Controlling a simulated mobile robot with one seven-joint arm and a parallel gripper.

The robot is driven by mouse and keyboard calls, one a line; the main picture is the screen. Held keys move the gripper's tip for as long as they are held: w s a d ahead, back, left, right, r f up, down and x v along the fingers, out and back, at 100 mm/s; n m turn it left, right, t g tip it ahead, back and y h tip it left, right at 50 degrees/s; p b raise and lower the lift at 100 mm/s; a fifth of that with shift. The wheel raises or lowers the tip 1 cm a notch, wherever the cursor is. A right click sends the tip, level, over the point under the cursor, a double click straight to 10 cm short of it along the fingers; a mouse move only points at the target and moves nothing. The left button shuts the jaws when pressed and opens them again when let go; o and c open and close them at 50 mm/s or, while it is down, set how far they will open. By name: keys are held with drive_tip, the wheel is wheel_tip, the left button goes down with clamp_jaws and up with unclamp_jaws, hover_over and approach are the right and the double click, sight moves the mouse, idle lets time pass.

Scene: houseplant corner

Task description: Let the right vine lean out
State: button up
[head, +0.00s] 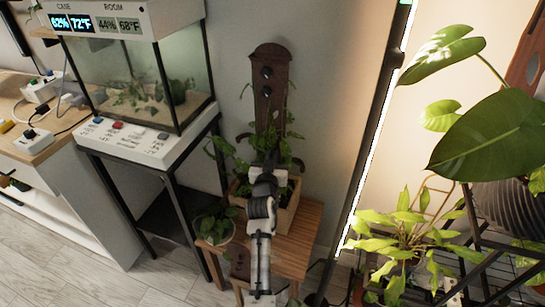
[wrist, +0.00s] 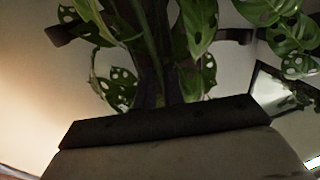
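A tall dark wooden board (head: 270,90) with round dark knobs stands against the wall. Leafy vine growth climbs its lower part, with leaves on the left (head: 222,146) and on the right (head: 291,137). A wooden planter box (head: 289,218) stands at its foot, partly hidden by my arm. My gripper (head: 267,178) is in front of the board's lower part, close to the leaves; its fingers cannot be made out. In the wrist view, holed green leaves (wrist: 197,25) hang close around dark upright shapes. I cannot tell whether the gripper touches a stem.
The planter stands on a small wooden table (head: 306,240), with a potted plant (head: 213,228) at its left. A glass terrarium (head: 140,85) on a black stand is to the left. A dark pole (head: 362,150) and large-leaved plants (head: 490,135) are to the right.

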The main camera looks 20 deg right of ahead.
clamp_jaws()
drive_tip(key=shift+s+d, duration=0.1)
drive_tip(key=s+d+f+m+b, duration=0.2)
drive_tip(key=s+d+m+b, duration=0.1)
drive_tip(key=d+m, duration=0.1)
drive_tip(key=s+d+f+m+t+h+b, duration=0.1)
drive_tip(key=s+d+f+m+b, duration=0.1)
drive_tip(key=s+d+m+b, duration=0.1)
drive_tip(key=shift+d+f+m+h+b, duration=0.35)
drive_tip(key=shift+d+m+b, duration=0.45)
drive_tip(key=shift+d+m, duration=0.25)
drive_tip(key=shift+o, duration=2.4)
unclamp_jaws()
